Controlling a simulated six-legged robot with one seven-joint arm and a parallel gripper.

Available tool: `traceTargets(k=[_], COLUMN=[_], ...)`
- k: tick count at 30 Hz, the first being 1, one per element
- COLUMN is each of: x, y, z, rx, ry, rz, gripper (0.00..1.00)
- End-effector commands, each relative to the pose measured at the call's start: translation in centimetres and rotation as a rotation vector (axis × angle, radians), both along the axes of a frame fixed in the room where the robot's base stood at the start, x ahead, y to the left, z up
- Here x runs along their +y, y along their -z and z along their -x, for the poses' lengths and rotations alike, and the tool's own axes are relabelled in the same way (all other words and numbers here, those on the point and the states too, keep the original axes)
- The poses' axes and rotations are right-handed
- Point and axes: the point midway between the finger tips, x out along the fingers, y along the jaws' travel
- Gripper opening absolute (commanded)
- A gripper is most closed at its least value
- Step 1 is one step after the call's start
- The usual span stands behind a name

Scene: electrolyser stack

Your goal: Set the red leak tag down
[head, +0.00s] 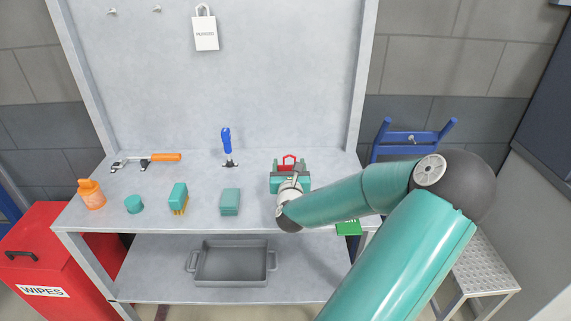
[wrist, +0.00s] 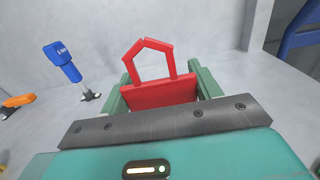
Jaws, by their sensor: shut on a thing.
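The red leak tag (wrist: 160,92) has a flat block body with a five-sided loop on top. In the wrist view it sits upright between the two green fingers of my gripper (wrist: 156,92), which is shut on its body. In the head view my gripper (head: 290,172) is over the right part of the grey workbench (head: 110,225). The loop of the tag shows just beyond it. The tag's lower edge is hidden behind the gripper, so I cannot tell whether it touches the bench top.
A white PURGED tag (head: 206,36) hangs on the back panel. A grey tray (head: 232,283) is below.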

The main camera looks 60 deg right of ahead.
Motion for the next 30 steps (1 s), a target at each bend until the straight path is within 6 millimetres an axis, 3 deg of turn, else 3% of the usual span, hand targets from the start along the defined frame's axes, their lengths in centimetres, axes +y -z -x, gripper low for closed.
traceTargets(k=[14, 15, 18, 30], x=[0.51, 0.52, 0.51, 0.34], y=[0.53, 0.6, 0.55, 0.21], z=[0.59, 0.58, 0.55, 0.34], rx=[-0.001, -0.001, 0.0, 0.0], ry=[0.0, -0.001, -0.001, 0.0], rz=[0.0, 0.0, 0.0, 0.001], gripper=[0.41, 0.65, 0.84, 0.85])
